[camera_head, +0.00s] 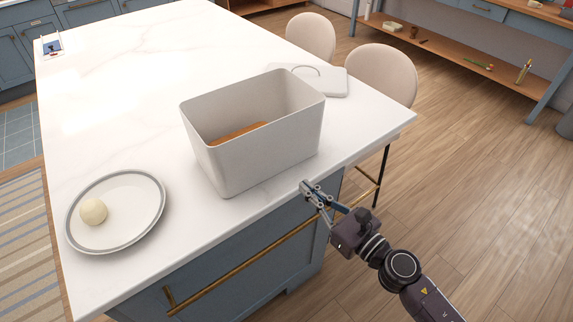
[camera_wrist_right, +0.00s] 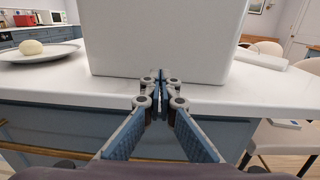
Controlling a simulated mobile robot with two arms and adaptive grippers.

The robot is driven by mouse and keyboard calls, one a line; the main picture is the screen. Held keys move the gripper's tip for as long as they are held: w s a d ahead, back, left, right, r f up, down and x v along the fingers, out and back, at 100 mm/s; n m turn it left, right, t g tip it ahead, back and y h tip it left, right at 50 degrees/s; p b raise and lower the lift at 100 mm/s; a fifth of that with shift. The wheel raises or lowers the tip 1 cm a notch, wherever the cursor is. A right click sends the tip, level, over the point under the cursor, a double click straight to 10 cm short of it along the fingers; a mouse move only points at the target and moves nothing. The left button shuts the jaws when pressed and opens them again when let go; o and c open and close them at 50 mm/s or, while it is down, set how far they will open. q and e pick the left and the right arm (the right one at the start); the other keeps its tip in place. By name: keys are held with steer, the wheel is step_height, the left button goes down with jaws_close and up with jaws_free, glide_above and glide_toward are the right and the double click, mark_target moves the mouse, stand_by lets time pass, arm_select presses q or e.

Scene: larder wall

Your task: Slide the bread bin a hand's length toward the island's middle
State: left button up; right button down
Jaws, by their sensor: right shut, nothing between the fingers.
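The bread bin (camera_head: 265,152) is a white open box with something brown inside, standing upright near the front edge of the white island top (camera_head: 120,85). Its lid appears to be the flat white piece with a handle (camera_head: 325,82) lying behind it. My right gripper (camera_head: 306,187) is shut and empty at the island's front edge, close to the bin's near side. In the right wrist view the shut fingertips (camera_wrist_right: 160,76) point at the bin's wall (camera_wrist_right: 165,38); I cannot tell whether they touch it. My left gripper is not in view.
A grey-rimmed plate (camera_head: 125,233) with a pale round ball (camera_head: 93,211) sits left of the bin. Two beige chairs (camera_head: 378,72) stand at the island's far right side. The island top behind and left of the bin is largely clear.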

mark_target(278, 163)
steer(key=p+x, duration=0.1)
steer(key=x, duration=0.7)
steer(key=shift+w+a+p, duration=0.25)
steer(key=shift+w+p, duration=0.05)
steer(key=shift+p, duration=0.05)
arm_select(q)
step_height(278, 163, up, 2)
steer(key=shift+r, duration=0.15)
arm_select(e)
steer(key=b+x, duration=0.2)
steer(key=x, duration=0.5)
steer(key=shift+w+a+f, duration=0.1)
steer(key=shift+w+a, duration=0.1)
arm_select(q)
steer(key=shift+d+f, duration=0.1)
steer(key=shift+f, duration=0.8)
